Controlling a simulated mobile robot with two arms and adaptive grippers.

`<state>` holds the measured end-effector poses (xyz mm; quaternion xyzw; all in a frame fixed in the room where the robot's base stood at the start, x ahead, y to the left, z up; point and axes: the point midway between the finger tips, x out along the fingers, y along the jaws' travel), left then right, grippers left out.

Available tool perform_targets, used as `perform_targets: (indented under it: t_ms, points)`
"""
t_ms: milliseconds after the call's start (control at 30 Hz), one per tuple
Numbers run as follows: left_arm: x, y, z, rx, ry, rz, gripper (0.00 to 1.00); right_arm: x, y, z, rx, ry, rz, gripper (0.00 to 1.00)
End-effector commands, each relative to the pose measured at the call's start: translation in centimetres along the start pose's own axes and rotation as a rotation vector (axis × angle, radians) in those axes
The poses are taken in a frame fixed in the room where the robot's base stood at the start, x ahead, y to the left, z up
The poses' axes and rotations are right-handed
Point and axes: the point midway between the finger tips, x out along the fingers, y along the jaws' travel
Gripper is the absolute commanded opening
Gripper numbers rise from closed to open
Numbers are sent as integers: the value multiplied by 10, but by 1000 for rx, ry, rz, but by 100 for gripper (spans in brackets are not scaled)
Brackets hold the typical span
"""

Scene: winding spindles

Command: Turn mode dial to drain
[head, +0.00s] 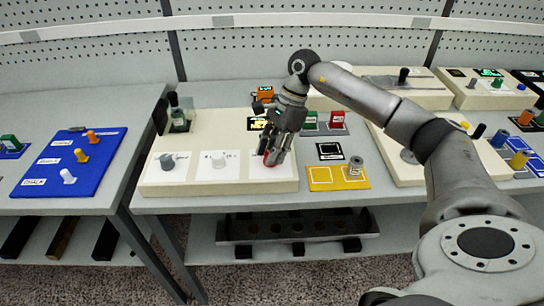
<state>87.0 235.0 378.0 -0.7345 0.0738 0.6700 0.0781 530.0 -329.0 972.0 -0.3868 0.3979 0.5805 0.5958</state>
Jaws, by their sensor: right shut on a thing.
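A cream panel box (180,190) stands on the middle table with three dials on white plates along its front. The left dial is grey (167,162) and the middle dial is white (218,160). The right dial is red (269,160) and mostly hidden by my right gripper (274,153). That gripper comes down from above and is shut on the red dial. The labels are too small to read, so I cannot tell which is the mode dial or where its drain mark is. My left gripper is not in view.
A small display (257,124) sits behind the gripper. A yellow tray (324,180) with a grey spool (355,166) lies right of the box. A blue board (45,180) with pegs is on the left table. My right arm spans the right side.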

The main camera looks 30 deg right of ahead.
Motion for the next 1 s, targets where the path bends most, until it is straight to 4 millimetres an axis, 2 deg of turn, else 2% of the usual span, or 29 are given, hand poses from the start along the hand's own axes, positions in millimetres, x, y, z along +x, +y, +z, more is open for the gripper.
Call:
perform_targets:
  t_ms: [100, 400, 1000]
  points:
    - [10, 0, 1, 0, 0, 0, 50, 2, -2, 0, -80, 0, 30, 7]
    - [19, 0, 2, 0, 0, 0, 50, 0, -2, 0, -214, 2, 86, 7]
    - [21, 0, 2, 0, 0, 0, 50, -1, -2, 0, -257, 3, 103, 7]
